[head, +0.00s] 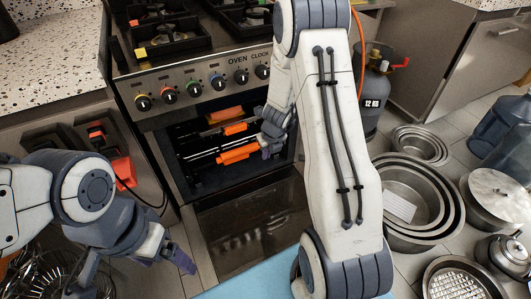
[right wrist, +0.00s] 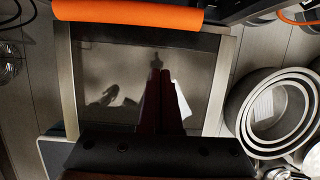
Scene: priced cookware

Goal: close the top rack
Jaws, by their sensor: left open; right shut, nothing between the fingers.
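The oven (head: 205,209) stands with its door (head: 250,225) folded down and open. Inside it are metal racks with orange front bars, one higher (head: 235,128) and one a little lower (head: 238,153); which bar belongs to the top rack is hard to tell. One orange bar (right wrist: 130,17) also crosses the top of the right wrist view. My right gripper (head: 267,150) is shut and empty at the right end of the lower bar; contact is unclear. In the wrist view its fingers (right wrist: 160,85) show over the door glass. My left gripper (head: 135,268) is open and empty, low at the left.
Nested round pans (head: 405,205) and pots stand on the floor at right, with a grey gas cylinder (head: 373,90) behind them. A wire basket (head: 40,270) lies at lower left. A stove with knobs (head: 190,85) is above the oven.

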